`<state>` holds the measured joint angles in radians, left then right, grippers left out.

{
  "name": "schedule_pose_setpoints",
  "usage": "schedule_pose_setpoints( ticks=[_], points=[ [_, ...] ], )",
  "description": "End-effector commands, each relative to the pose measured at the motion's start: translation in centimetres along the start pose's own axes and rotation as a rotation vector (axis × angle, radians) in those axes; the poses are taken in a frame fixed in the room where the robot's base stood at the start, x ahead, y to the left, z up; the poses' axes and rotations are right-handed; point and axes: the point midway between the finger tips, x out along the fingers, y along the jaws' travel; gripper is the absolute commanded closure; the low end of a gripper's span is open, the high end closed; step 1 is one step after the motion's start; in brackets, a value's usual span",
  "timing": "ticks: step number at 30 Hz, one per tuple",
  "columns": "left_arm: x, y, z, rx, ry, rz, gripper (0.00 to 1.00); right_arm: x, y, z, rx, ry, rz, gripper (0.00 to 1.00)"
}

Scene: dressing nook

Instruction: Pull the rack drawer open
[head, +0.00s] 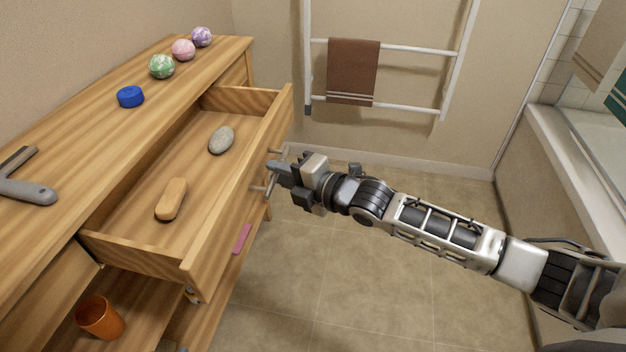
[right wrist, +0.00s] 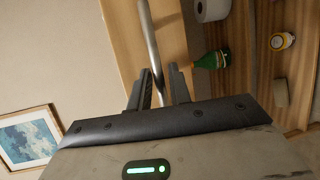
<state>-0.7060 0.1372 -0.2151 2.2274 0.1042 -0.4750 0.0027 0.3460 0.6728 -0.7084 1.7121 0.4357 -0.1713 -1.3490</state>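The wooden rack drawer (head: 143,249) is pulled well out of the rack, with its inside in view. A grey stone (head: 221,140) and a tan wooden brush-like block (head: 172,198) lie in it. My right gripper (head: 272,172) is at the drawer front, at the metal bar handle (head: 257,188). In the right wrist view the handle bar (right wrist: 149,35) runs between the two fingers (right wrist: 161,80). A narrow gap shows beside the bar, so the fingers look slightly open around it. My left gripper is not in view.
On the rack top (head: 75,135) are a blue puck (head: 130,97), several coloured balls (head: 161,66) and a grey-handled tool (head: 28,190). A towel rail (head: 415,48) stands behind. The tiled floor (head: 345,285) is clear.

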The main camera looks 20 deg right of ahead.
Motion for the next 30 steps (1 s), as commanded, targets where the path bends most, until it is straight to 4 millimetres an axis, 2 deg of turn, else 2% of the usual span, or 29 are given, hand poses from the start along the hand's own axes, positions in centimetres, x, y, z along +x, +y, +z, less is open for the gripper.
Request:
schedule_pose_setpoints(
  ticks=[9,15,21,30],
  points=[
    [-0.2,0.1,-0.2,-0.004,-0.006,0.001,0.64,-7.4,-0.1,-0.1,-0.003,0.003,-0.005,0.80],
    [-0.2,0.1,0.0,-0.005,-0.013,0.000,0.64,-11.4,-0.1,-0.1,0.001,0.001,-0.005,0.80],
    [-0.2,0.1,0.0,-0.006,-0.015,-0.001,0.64,-13.8,-0.1,0.0,0.001,0.000,-0.003,0.80],
    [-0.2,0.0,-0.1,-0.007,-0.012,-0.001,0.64,-14.8,0.1,0.0,0.000,0.001,0.001,0.80]
  ],
)
